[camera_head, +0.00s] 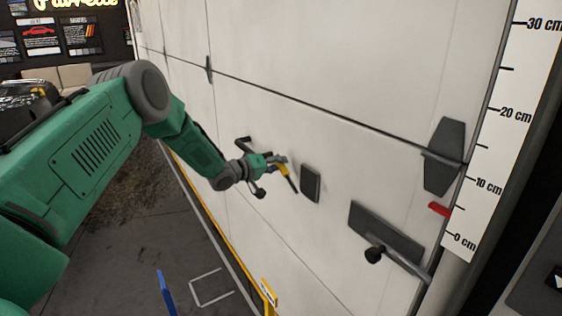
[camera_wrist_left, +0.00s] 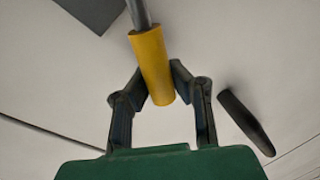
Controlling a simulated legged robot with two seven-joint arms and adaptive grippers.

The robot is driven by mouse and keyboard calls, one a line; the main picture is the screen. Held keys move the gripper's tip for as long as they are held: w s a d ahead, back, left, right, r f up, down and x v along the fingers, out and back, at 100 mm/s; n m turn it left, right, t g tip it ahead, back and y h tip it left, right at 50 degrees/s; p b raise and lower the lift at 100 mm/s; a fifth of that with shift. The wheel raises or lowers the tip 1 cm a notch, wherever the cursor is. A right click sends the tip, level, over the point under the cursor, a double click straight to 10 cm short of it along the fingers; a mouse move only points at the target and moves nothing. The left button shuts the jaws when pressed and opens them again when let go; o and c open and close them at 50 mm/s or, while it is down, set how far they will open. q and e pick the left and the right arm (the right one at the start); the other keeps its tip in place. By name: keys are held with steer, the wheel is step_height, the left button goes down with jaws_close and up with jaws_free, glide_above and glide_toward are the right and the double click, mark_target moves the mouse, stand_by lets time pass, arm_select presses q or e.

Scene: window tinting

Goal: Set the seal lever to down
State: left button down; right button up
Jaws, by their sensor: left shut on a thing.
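A lever with a yellow grip (camera_head: 284,170) and a thin dark rod is at the white wall panel, just left of a small dark plate (camera_head: 311,183). No label shows which lever is the seal lever. My left gripper (camera_head: 274,163) is shut on the yellow grip. In the left wrist view, its two fingers close on the lower end of the yellow grip (camera_wrist_left: 150,55), and the grey rod (camera_wrist_left: 140,12) runs on to the top edge. The rod's joint to the plate is not clear. My right gripper is not in view.
A grey bracket (camera_head: 386,231) with a black knob (camera_head: 374,255) sticks out at lower right. A dark handle (camera_wrist_left: 245,122) lies right of my left fingers. A centimetre scale (camera_head: 500,120) with a red marker (camera_head: 439,209) stands at right. The floor at lower left is mostly open.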

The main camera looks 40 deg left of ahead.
arm_select(q)
steer(key=shift+w+a+f+n, duration=0.2)
steer(key=shift+a+f+n, duration=0.25)
steer(key=shift+n, duration=0.25)
steer(key=shift+a+f+n+b, duration=0.25)
steer(key=shift+f+n+b, duration=0.05)
steer(key=shift+b, duration=0.05)
steer(key=c, duration=1.6)
jaws_free()
steer(key=shift+o, duration=1.2)
steer(key=shift+f, duration=0.15)
steer(key=shift+a+f+h, duration=0.15)
steer(key=shift+h, duration=0.15)
steer(key=v, duration=1.2)
steer(key=shift+a, duration=0.15)
